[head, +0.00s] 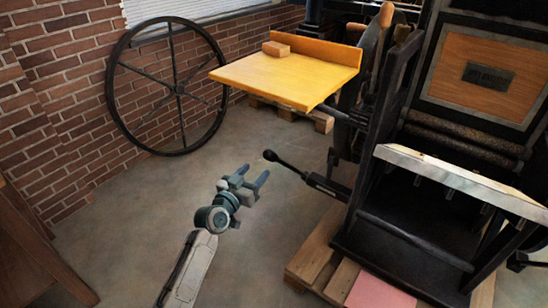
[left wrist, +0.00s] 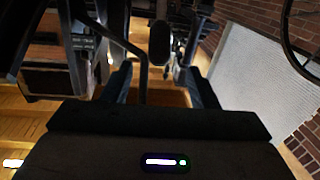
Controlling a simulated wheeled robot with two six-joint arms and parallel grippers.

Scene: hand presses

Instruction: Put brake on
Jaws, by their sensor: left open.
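The press has a black lever (head: 310,178) with a round knob (head: 270,155) at its free end; I take it for the brake. It sticks out left from the press's lower side, knob end higher. My left gripper (head: 254,174) is open with nothing between its fingers, pointing up and right. In the head view the knob is a little beyond its fingertips, apart from them. In the left wrist view both fingers (left wrist: 158,75) show spread. A dark rounded shape (left wrist: 160,42) lies beyond them there; I cannot tell whether it is the knob. My right gripper is not in view.
The black press (head: 400,200) stands on wooden pallets (head: 312,255) at the right. A yellow board (head: 285,77) with a small wooden block (head: 276,49) juts out above the lever. A large spoked wheel (head: 178,90) leans near the brick wall. The floor left of my gripper is clear.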

